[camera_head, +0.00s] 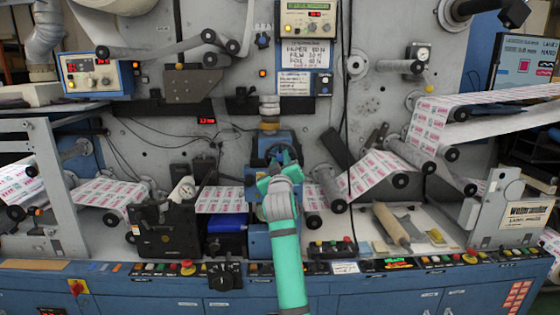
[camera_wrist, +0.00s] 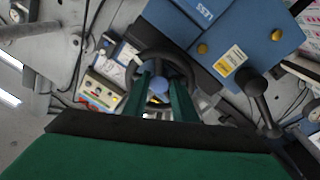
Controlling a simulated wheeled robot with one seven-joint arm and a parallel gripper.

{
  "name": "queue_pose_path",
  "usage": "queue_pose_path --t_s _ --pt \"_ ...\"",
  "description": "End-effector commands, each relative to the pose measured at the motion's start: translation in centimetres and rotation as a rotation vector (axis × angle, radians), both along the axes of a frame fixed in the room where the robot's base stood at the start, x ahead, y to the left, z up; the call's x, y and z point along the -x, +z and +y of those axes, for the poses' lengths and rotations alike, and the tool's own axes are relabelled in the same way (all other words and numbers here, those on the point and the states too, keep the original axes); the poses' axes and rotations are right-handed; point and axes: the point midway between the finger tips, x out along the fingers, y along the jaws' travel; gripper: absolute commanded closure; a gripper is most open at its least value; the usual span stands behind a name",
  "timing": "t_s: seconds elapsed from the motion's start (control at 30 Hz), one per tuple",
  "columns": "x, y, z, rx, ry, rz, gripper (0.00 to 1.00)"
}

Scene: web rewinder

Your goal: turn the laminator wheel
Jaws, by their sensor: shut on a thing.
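The laminator wheel is a dark round handwheel (camera_wrist: 160,54) with a blue hub, in the middle of the wrist view. My gripper (camera_wrist: 161,80) has its two green fingers reaching onto the wheel, one on each side of the hub, and is shut on it. The exact contact at the fingertips is partly hidden. In the head view my gripper (camera_head: 279,165) is in front of the blue laminator unit (camera_head: 260,146) at the middle of the machine, and my wrist and fingers cover most of the wheel.
A black lever with a knob (camera_wrist: 256,88) stands right of the wheel in the wrist view. Printed web (camera_head: 222,199) runs behind my arm over several rollers. A gauge block (camera_head: 166,228) stands left. A control panel with buttons (camera_head: 420,262) runs along the front edge.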

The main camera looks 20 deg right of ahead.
Motion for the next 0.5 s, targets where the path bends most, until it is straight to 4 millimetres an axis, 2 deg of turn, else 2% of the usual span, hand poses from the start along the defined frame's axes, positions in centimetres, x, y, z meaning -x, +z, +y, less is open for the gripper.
queue_pose_path --t_s 0.03,0.5 --pt "0.15 -0.21 -0.64 0.033 -0.007 0.014 0.98" --pt "0.16 -0.03 -0.65 0.25 -0.007 0.076 0.98"
